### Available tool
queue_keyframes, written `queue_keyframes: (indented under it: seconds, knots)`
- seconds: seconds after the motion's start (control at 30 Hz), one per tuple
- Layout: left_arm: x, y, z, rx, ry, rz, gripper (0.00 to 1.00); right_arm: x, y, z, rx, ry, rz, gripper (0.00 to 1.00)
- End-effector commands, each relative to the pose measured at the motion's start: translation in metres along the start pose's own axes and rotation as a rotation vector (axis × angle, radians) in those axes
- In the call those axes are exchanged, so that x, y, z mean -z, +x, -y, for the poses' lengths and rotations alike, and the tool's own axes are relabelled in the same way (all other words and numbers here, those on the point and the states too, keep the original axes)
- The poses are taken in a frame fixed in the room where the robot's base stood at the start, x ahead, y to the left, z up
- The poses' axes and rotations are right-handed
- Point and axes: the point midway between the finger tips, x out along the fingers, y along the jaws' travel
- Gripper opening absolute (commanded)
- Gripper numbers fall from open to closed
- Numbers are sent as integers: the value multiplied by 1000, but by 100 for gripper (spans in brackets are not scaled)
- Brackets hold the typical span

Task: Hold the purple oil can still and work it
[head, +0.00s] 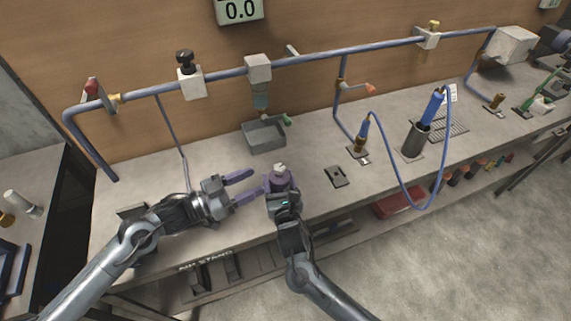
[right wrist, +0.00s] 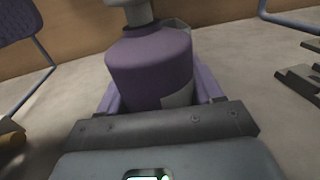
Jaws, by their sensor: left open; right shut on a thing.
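The purple oil can (head: 277,181) stands upright near the front edge of the bench, with a pale cap or nozzle on top. In the right wrist view the can (right wrist: 150,65) fills the middle, its body between the two purple fingers. My right gripper (head: 281,190) is shut on the can from the front. My left gripper (head: 246,185) is open, its two purple fingers pointing right toward the can from its left side. Whether a left fingertip touches the can cannot be told. The can's lower part is hidden by my right gripper.
A grey tray (head: 264,137) sits behind the can under a pipe fitting. A dark plate (head: 337,176) lies to the right. Blue pipe (head: 300,60) runs along the wall. A blue-handled tool (head: 433,107) stands in a holder farther right, with a looping hose.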

Motion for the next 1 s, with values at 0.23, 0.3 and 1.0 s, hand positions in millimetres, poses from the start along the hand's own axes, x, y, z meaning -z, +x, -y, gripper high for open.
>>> queue_keyframes:
  seconds: [0.23, 0.3, 1.0]
  knots:
    - [2, 0, 13, -50, -18, 13, 56, 0, 0, 0, -1, 0, -1, 26]
    - [2, 7, 12, -54, -20, 13, 56, 0, 0, 0, -1, 0, 0, 26]
    - [1, 105, 7, -52, -19, 13, 56, 0, 0, 0, 0, 0, 0, 26]
